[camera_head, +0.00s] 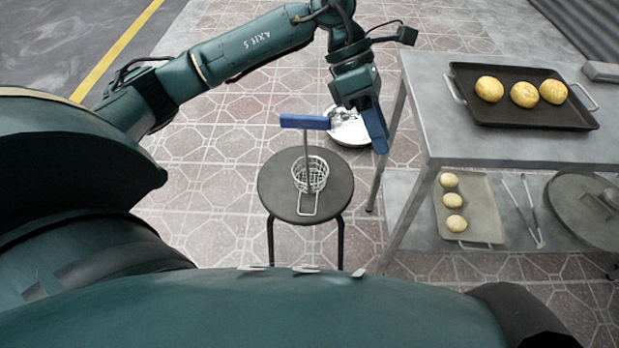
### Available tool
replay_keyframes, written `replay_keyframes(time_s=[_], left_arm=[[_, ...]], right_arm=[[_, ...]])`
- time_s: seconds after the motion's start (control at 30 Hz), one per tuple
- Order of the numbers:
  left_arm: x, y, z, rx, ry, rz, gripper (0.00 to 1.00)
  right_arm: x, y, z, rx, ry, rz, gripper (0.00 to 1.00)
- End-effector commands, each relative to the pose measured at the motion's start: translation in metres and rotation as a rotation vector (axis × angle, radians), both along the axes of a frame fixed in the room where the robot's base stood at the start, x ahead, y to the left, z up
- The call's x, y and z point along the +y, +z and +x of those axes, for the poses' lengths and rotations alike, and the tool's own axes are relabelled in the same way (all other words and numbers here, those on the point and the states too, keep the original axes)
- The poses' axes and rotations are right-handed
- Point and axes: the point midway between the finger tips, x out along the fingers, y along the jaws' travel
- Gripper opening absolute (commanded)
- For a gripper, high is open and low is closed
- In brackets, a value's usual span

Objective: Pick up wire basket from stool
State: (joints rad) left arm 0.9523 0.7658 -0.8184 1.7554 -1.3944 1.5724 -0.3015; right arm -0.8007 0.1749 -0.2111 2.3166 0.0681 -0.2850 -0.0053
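The wire basket (310,178) stands on the round dark seat of the stool (280,190). A thin upright rod rises from it to a blue crossbar handle (304,122). A wire loop lies at its near side. My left gripper (376,136) points downward, above and to the right of the basket, beside the right end of the handle in the picture. One blue finger shows clearly; the other cannot be made out, so its opening is unclear. The handle does not appear to be held. My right gripper is not in view.
A metal bowl (350,128) is on the tiled floor behind the stool. At right, a metal table (440,135) holds a dark tray (480,118) of buns. Its lower shelf carries another tray (482,210), tongs (525,210) and a round lid (570,205). Floor left of the stool is clear.

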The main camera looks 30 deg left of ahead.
Motion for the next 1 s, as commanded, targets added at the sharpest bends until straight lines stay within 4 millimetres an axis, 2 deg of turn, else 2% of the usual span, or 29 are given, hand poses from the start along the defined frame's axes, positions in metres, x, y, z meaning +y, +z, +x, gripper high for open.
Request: replay_keyframes(time_s=[0.03, 0.1, 0.2, 0.3, 0.43, 0.7, 1.0], left_arm=[[0.034, -0.001, 0.014, -0.063, 0.0, 0.145, 0.4], [0.074, 0.007, 0.025, -0.111, 0.008, 0.316, 0.4], [0.119, 0.022, 0.033, -0.144, 0.036, 0.493, 0.4], [0.145, 0.034, 0.034, -0.153, 0.06, 0.596, 0.4], [0.156, 0.03, 0.034, -0.151, 0.071, 0.642, 0.4], [0.156, -0.02, 0.033, -0.151, 0.07, 0.641, 0.4], [0.156, -0.046, 0.032, -0.152, 0.07, 0.64, 0.4]], right_arm=[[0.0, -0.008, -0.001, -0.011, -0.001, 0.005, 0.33], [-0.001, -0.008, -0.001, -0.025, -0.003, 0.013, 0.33], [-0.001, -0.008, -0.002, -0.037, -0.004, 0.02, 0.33], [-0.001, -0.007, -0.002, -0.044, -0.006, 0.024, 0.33], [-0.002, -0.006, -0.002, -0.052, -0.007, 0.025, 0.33], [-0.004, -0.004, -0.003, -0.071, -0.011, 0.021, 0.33], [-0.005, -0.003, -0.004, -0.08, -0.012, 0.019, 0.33]])
